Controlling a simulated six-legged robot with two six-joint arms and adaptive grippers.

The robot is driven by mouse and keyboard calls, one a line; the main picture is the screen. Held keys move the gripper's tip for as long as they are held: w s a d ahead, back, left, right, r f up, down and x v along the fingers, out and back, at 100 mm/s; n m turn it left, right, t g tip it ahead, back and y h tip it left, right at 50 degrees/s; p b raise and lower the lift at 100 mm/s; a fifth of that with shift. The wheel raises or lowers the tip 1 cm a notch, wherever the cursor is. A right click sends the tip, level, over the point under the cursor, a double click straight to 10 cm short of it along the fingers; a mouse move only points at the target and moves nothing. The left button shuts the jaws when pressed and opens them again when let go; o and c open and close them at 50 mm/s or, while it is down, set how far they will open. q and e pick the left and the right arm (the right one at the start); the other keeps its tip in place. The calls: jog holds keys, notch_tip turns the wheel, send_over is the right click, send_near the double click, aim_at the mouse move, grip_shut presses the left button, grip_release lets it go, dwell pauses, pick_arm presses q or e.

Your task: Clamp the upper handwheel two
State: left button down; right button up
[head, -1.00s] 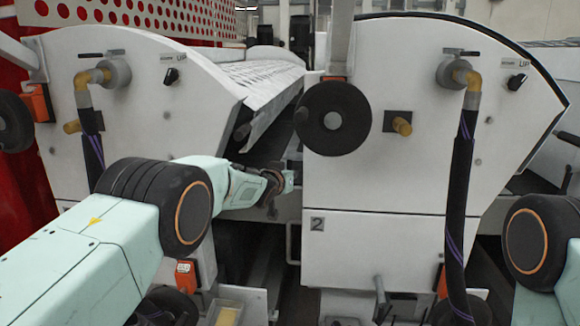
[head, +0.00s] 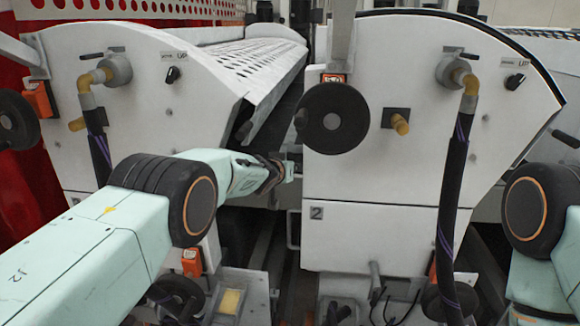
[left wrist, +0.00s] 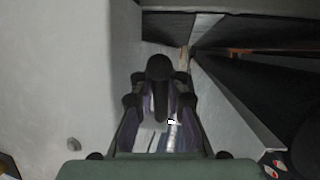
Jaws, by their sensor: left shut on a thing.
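The upper handwheel two (head: 345,130) is a black disc with a grey hub on the white panel marked 2, with a small black knob at its left edge. My left gripper (head: 288,171) is left of and below that disc, near the panel's left edge, and looks apart from the disc. In the left wrist view my left gripper (left wrist: 160,105) is shut on a dark rounded piece (left wrist: 159,68) between its fingers. I cannot tell whether that piece belongs to the handwheel. My right gripper is out of view.
The white panel two (head: 400,235) stands close on the right of my left gripper. Another white machine panel (head: 150,115) with a yellow fitting stands on the left. A narrow dark gap lies between them. A dark hose (head: 452,190) hangs in front of panel two.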

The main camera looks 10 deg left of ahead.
pick_arm(q)
jog(key=shift+f, duration=0.3)
jog(key=c, duration=1.8)
grip_release()
jog(key=shift+s, duration=0.1)
jog(key=o, duration=0.4)
jog(key=shift+s+a+r, duration=0.1)
jog(key=shift+s+r, duration=0.05)
jog(key=shift+r, duration=0.2)
jog(key=shift+o, duration=0.2)
jog(key=shift+w, duration=0.2)
jog(key=shift+s+r, duration=0.25)
jog(key=shift+s, duration=0.35)
jog(key=v, duration=1)
jog(key=shift+s, duration=0.3)
jog(key=shift+a+f, duration=0.1)
jog(key=shift+a, duration=0.05)
